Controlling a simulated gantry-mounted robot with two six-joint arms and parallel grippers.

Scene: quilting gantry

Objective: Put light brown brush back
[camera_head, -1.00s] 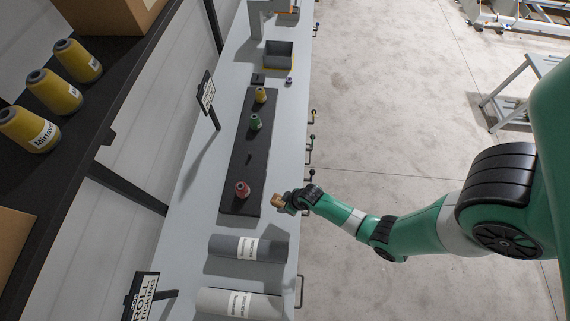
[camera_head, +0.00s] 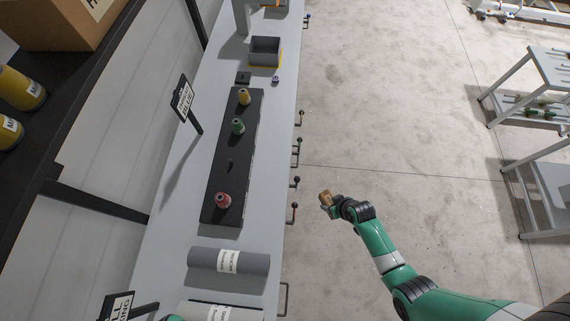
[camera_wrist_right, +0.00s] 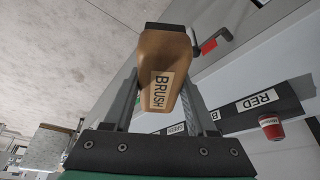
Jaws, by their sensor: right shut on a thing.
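The light brown brush (camera_head: 326,198) is held in my right gripper (camera_head: 331,202), out over the floor just right of the table's front edge. In the right wrist view the brush (camera_wrist_right: 160,65) points away from the palm, with its "BRUSH" label facing the camera and a dark end at the top. The two fingers of the right gripper (camera_wrist_right: 158,105) are closed on its sides. My left gripper is not in view.
The long table (camera_head: 180,215) carries a black strip (camera_head: 223,180) with red (camera_head: 222,200), green (camera_head: 237,127) and yellow (camera_head: 244,97) spools. Hooks with coloured ends (camera_head: 291,212) stick out from its front edge. Grey carts (camera_head: 550,190) stand at the right; floor between is clear.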

